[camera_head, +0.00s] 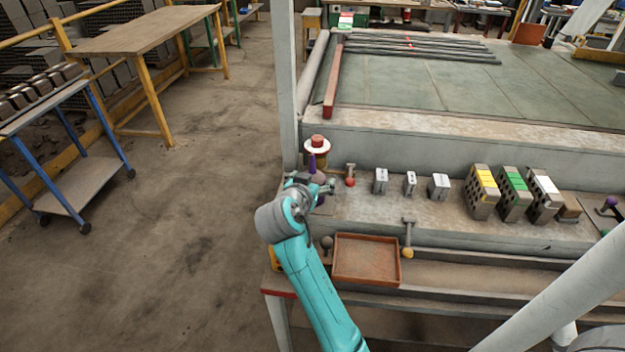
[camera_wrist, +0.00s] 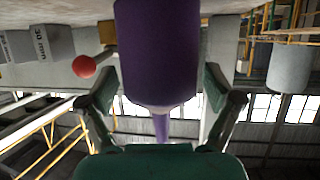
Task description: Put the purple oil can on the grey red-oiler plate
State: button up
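The purple oil can (camera_wrist: 158,50) fills the middle of the wrist view, its thin spout pointing down in that picture. It also shows in the head view (camera_head: 311,162), partly hidden by my gripper (camera_head: 318,188), at the left end of the ledge. In the wrist view the fingers of my gripper (camera_wrist: 161,92) stand on either side of the can. Their tips are very close to its sides; whether they press on it I cannot tell. I cannot make out a grey red-oiler plate for certain. A red-topped piece with a white disc (camera_head: 317,147) stands just behind the can.
A red-ended tool (camera_head: 350,177) and several small grey blocks (camera_head: 381,181) stand right of my gripper. Colour-striped hollow bricks (camera_head: 482,190) stand farther right. A rust-coloured tray (camera_head: 366,279) and a yellow-ended tool (camera_head: 408,240) lie in front. Open floor lies left of the ledge.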

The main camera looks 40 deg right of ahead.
jog(key=shift+r, duration=0.1)
jog(key=v, duration=1.2)
dwell(0.5)
